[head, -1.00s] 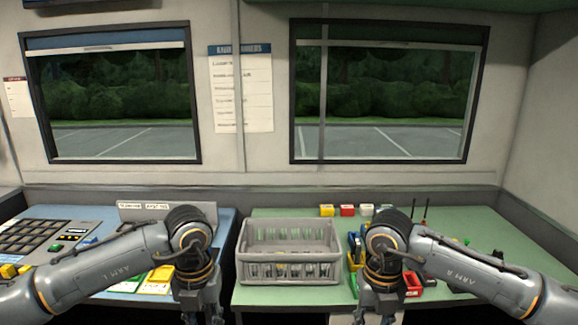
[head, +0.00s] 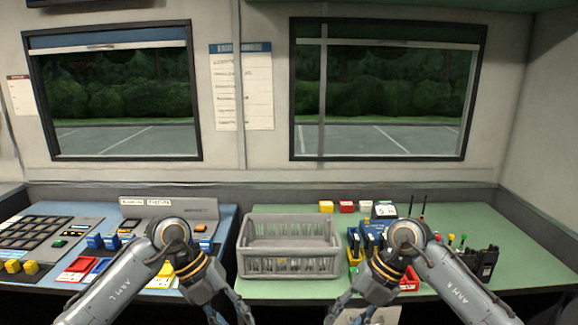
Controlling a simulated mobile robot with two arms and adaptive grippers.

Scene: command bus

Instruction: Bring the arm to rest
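My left arm (head: 172,238) bends at its elbow over the front of the blue desk, and its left gripper (head: 229,313) hangs down at the bottom edge of the view, below the gap between the desks. My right arm (head: 405,238) mirrors it in front of the green desk, with its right gripper (head: 350,313) low at the bottom edge. The fingers of both grippers stand apart, and nothing shows between them. Their lowest tips are partly cut off by the picture's edge.
A grey crate (head: 290,267) stands on the green desk (head: 460,220) between my arms. Blue holders and small coloured items sit behind my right arm; a black radio (head: 483,263) stands at right. The blue desk (head: 90,210) carries a button panel (head: 40,235) and coloured trays.

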